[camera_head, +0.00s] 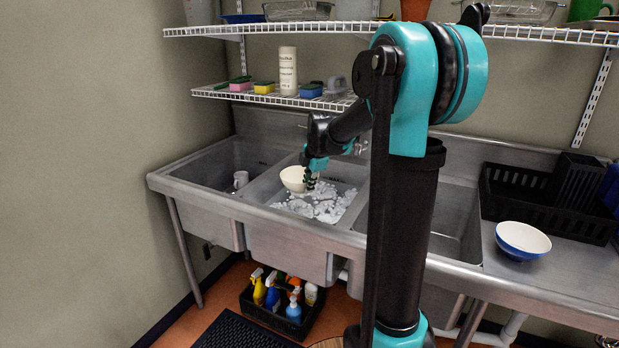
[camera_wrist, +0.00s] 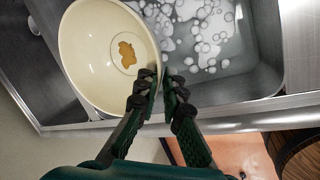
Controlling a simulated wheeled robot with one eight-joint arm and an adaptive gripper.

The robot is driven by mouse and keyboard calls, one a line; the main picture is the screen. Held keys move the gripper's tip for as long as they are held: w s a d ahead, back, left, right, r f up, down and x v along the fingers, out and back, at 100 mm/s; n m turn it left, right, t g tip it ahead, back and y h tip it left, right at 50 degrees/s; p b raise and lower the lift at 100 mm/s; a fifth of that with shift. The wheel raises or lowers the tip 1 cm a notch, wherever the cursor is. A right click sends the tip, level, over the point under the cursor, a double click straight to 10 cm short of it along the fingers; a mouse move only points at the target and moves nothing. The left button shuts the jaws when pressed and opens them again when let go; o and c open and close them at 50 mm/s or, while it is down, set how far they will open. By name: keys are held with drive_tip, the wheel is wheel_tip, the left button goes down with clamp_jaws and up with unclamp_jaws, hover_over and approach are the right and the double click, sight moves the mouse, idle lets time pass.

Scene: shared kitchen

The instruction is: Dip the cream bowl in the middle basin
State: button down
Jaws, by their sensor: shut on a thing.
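The cream bowl (camera_head: 293,178) is in my gripper (camera_head: 311,180) over the left part of the middle basin (camera_head: 340,186), above the suds. In the wrist view my gripper (camera_wrist: 163,88) is shut on the rim of the cream bowl (camera_wrist: 85,55) at its right side. A brown-orange stain shows on the bowl's inside. The middle basin (camera_wrist: 265,75) holds water with white suds, beside the bowl in the wrist view. I cannot tell whether the bowl's underside touches the water.
My arm partly hides the right basin (camera_head: 455,225). A blue and white bowl (camera_head: 522,240) is on the right drainboard, before a black dish rack (camera_head: 530,195). Wire shelves (camera_head: 290,97) hang above the sink.

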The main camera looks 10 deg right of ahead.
wheel_tip(320, 180, down, 21)
idle(1.4)
idle(2.8)
